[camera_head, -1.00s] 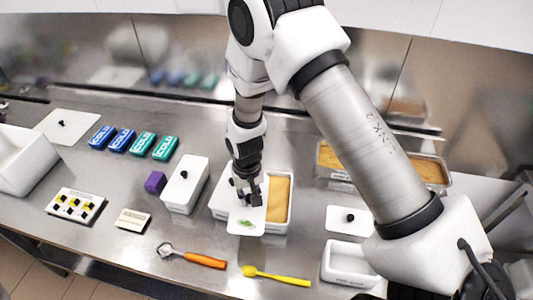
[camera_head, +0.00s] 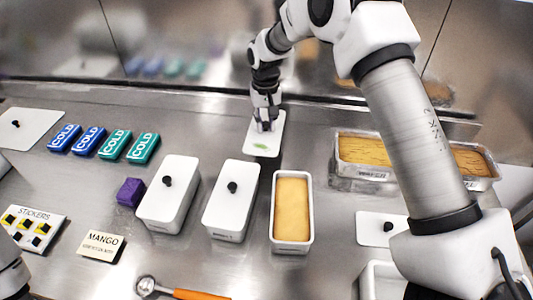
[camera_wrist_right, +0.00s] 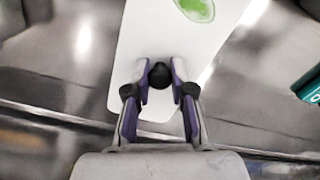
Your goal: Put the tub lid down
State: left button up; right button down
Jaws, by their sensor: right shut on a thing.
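The tub lid (camera_head: 262,148) is a white rounded rectangle with a green picture and a black knob. It is over the back of the steel counter, behind the tubs; I cannot tell whether it touches the counter. My right gripper (camera_head: 266,124) is at the lid's far part. In the right wrist view, its fingers (camera_wrist_right: 160,85) are shut on the black knob (camera_wrist_right: 159,75) of the lid (camera_wrist_right: 180,45). An uncovered white tub (camera_head: 277,246) with orange-tan contents (camera_head: 292,208) stands in front. My left gripper does not show.
Two lidded white tubs (camera_head: 168,195) (camera_head: 231,201) stand left of the uncovered one. Cold packs (camera_head: 114,144), a purple block (camera_head: 131,192) and a mango label (camera_head: 101,246) lie further left. Steel pans (camera_head: 363,178) stand right. Bare counter surrounds the lid on both sides.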

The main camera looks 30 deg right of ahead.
aim_at(265, 123)
notch_tip(265, 123, down, 9)
jog(key=shift+r+p, duration=0.2)
jog(key=shift+p, duration=0.75)
jog(key=shift+w, duration=0.1)
jog(key=shift+f, duration=0.15)
jog(key=c, duration=1)
grip_release()
notch_tip(265, 123, up, 11)
jog(key=b, duration=0.2)
jog(key=shift+b, duration=0.4)
jog(key=shift+r, duration=0.65)
